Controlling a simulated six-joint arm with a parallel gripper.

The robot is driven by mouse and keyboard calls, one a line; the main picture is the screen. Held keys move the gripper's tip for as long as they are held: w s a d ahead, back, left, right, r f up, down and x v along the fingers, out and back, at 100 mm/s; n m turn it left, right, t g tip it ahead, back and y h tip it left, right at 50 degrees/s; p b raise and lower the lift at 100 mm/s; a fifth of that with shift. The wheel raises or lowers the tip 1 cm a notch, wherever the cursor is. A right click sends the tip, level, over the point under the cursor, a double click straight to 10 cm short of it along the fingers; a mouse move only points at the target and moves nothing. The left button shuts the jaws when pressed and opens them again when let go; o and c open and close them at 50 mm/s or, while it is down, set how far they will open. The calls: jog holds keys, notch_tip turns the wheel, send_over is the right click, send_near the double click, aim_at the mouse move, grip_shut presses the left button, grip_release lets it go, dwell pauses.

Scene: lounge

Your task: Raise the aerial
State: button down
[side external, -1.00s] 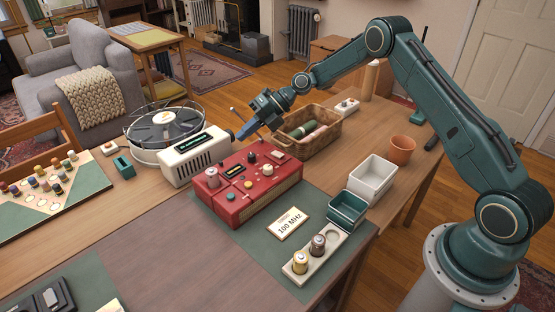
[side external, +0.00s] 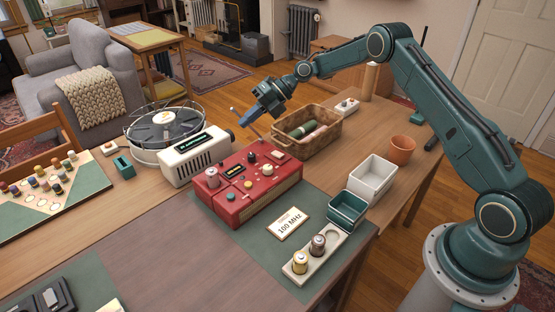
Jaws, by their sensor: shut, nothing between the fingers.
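The red radio (side external: 262,196) sits on the green mat, with knobs and a small display on its top. Its aerial (side external: 234,111) is a thin rod with a knobbed tip, rising at a slant to the upper left from behind the radio's back edge. My gripper (side external: 244,121) is shut and empty, above the back of the radio beside the aerial. Its fingers overlap part of the rod in the picture, and I cannot tell whether they touch it.
A cream radio-like box (side external: 193,160) and a round wire-rimmed device (side external: 164,127) stand to the left. A wicker basket (side external: 325,137) is close behind the red radio on the right. A 100 MHz card (side external: 288,223) and a battery tray (side external: 316,257) lie in front.

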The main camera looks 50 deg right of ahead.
jog(key=d+r, duration=0.1)
jog(key=d, duration=0.5)
jog(key=shift+r, duration=0.35)
jog(key=shift+a+r, duration=0.1)
jog(key=shift+r, duration=0.05)
jog(key=shift+r, duration=0.7)
jog(key=shift+s+a, duration=0.1)
jog(key=shift+a, duration=0.1)
jog(key=s+d, duration=0.5)
jog(key=d, duration=0.1)
jog(key=shift+d+r, duration=0.2)
jog(key=shift+d, duration=0.1)
dwell(0.7)
